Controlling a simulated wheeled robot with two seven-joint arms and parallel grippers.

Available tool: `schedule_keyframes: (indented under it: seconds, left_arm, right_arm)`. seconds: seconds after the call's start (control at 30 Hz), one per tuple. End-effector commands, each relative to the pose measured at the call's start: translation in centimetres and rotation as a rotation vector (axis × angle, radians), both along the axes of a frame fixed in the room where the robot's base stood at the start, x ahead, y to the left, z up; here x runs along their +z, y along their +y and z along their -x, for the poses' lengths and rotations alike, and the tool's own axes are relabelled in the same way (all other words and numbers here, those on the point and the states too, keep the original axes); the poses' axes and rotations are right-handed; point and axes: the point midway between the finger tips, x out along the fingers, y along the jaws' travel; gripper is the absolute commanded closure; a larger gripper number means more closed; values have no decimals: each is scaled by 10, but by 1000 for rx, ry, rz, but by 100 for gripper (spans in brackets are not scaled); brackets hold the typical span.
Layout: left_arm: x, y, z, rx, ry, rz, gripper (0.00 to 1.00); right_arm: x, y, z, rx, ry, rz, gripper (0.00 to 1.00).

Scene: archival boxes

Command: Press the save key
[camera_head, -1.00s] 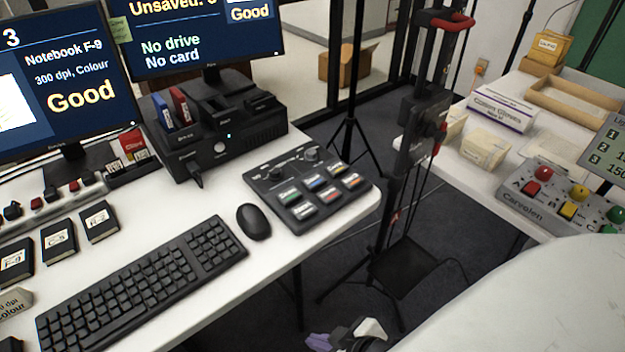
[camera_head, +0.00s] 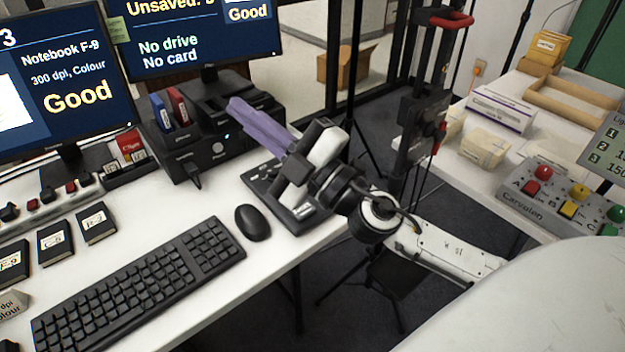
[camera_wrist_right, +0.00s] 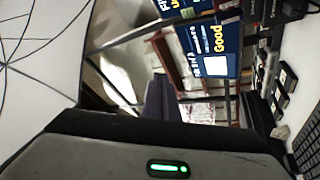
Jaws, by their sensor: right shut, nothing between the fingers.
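The black key panel (camera_head: 256,184) lies on the white desk, right of the mouse. My right arm covers most of it. One key (camera_head: 304,211) shows at its near edge. The other coloured keys are mostly hidden, and I cannot tell which is the save key. My right gripper (camera_head: 238,108) has purple fingers, shut and empty. In the head view they reach across the panel and overlap the front of the black dock (camera_head: 240,135); I cannot tell their height. The shut fingers also show in the right wrist view (camera_wrist_right: 160,98). My left gripper is not in view.
A mouse (camera_head: 253,222) and keyboard (camera_head: 140,285) lie left of the panel. Two monitors (camera_head: 65,85) stand behind; one reads "No drive, No card". A tall stand (camera_head: 420,120) is on the right, before a second table with a button box (camera_head: 560,200).

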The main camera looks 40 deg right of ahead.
Motion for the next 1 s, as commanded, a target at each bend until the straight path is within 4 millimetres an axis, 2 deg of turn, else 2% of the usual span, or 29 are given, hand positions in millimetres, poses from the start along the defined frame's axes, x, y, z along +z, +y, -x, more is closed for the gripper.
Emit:
schedule_keyframes:
  seconds: [0.03,0.1,0.17,0.23,0.3,0.33,0.4,0.5,0.6,0.73,1.0]
  left_arm:
    - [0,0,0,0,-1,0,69]
    - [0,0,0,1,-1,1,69]
    - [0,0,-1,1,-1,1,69]
    - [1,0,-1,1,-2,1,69]
    - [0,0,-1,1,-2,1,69]
    - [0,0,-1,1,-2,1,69]
    - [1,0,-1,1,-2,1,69]
    - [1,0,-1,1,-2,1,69]
    - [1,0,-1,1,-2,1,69]
    - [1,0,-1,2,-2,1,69]
    - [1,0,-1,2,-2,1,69]
  right_arm:
    - [5,22,-1,99,-55,162,100]
    - [-9,46,-1,227,-76,399,100]
    - [-34,50,-4,307,-48,617,100]
    - [-71,32,-15,355,41,872,100]
    - [-101,-4,-26,350,160,1082,100]
    - [-110,-21,-30,339,209,1149,100]
    - [-123,-59,-38,300,316,1275,100]
    - [-131,-107,-44,235,441,1391,100]
    - [-133,-139,-46,181,527,1458,100]
    - [-132,-161,-47,142,583,1496,100]
    - [-133,-164,-47,137,593,1502,100]
